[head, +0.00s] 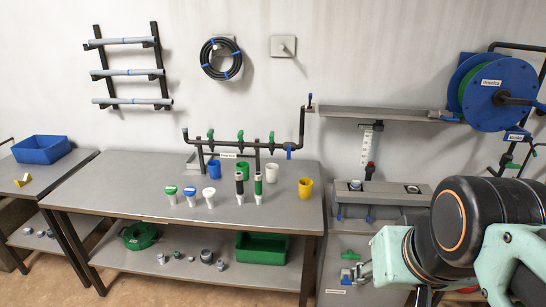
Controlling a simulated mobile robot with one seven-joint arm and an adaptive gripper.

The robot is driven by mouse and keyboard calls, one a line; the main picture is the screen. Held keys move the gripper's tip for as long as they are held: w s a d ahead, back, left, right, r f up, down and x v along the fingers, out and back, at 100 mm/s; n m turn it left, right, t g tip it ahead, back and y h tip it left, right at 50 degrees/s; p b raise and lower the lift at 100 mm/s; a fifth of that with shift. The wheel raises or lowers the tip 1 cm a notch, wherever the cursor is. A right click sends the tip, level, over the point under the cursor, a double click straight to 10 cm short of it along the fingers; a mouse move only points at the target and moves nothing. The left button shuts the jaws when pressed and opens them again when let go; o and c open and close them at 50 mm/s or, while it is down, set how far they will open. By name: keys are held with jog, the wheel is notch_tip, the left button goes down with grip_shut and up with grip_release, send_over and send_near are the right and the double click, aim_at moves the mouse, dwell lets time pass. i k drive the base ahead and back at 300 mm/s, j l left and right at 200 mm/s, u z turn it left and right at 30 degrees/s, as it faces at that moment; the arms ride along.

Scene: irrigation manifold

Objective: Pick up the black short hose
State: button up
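A short black upright piece (239,184) with pale ends, which looks like the black short hose, stands on the grey workbench (120,185). Just right of it stands a similar green piece (258,184). My gripper (360,272) is at the lower right, in front of the right-hand bench and well apart from the black piece. Its fingers are small and seen from the side, so I cannot tell whether they are open or shut. I see nothing clearly held in it.
Blue (214,170), white (272,173) and yellow (305,188) cups stand near the hoses. Several white-bodied pieces stand to their left. A dark pipe manifold (225,145) with green valves rises behind. A green bin (268,249) sits on the lower shelf. The workbench's left part is clear.

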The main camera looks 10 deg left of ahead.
aim_at(240, 195)
jog(key=z, duration=0.7)
jog(key=u, duration=1.45)
jog(key=i+j+z, duration=0.1)
jog(key=i+z, duration=0.15)
jog(key=z, duration=0.25)
jog(key=i+j+z, duration=0.2)
jog(key=z, duration=0.25)
jog(key=i+j+z, duration=0.15)
jog(key=j, duration=0.2)
jog(key=i+j+z, duration=0.1)
jog(key=i+j, duration=0.15)
jog(key=j, duration=0.15)
